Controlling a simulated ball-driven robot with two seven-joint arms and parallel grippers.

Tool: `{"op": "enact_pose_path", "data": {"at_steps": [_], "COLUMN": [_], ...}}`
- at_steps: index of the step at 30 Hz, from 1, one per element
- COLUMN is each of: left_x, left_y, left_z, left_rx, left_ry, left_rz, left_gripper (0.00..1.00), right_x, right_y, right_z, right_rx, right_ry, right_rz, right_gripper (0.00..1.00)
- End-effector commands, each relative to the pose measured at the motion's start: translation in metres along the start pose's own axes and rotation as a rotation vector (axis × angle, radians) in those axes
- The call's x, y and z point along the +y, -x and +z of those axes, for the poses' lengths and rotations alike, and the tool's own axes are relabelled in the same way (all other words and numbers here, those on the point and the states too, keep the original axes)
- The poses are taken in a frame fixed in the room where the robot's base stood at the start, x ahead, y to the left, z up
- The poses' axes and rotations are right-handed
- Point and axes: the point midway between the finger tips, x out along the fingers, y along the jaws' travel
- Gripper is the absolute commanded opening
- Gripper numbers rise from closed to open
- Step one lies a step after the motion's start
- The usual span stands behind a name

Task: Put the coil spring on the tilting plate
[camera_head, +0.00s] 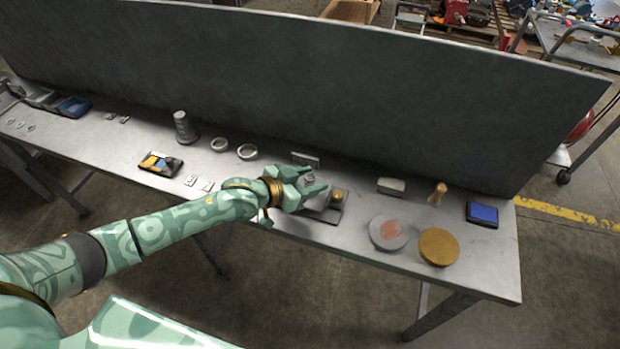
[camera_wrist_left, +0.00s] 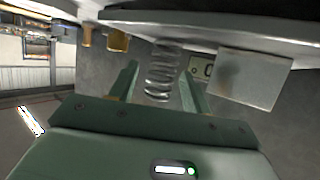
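The coil spring (camera_head: 309,179) shows between the fingers of my left gripper (camera_head: 310,183). In the left wrist view the wire spring (camera_wrist_left: 161,74) stands between the two green fingers (camera_wrist_left: 160,80), with a narrow gap beside the left finger. The fingers look open; contact with the right finger is unclear. A small grey plate (camera_head: 320,213) with a brass cylinder (camera_head: 337,196) lies at the fingertips, partly hidden by the gripper; I cannot tell for sure that it is the tilting plate. My right gripper is in neither view.
A small display (camera_head: 305,159) stands behind the gripper. To the right are a grey block (camera_head: 391,186), a wooden peg (camera_head: 437,193), a blue pad (camera_head: 482,213), a grey disc (camera_head: 388,233) and a gold disc (camera_head: 438,246). Rings (camera_head: 247,151) lie left. A tall panel (camera_head: 300,80) backs the table.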

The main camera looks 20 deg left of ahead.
Motion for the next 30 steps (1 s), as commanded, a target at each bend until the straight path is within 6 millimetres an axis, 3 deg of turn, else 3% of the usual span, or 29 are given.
{"op": "enact_pose_path", "data": {"at_steps": [10,21,25,30], "left_x": [0.0,0.0,0.0,0.0], "left_y": [0.008,0.09,0.11,0.121], "left_z": [-0.003,-0.005,-0.004,-0.003], "left_rx": [-0.001,-0.003,-0.001,0.0], "left_ry": [0.0,-0.001,0.001,-0.001], "left_rz": [-0.001,-0.001,0.0,0.0], "left_gripper": [0.48,0.48,0.48,0.48], "right_x": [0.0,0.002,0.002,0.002], "right_y": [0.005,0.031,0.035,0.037], "right_z": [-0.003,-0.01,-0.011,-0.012], "right_rx": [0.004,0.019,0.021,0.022], "right_ry": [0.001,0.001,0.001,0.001], "right_rz": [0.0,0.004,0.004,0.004], "right_gripper": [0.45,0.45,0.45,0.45]}}
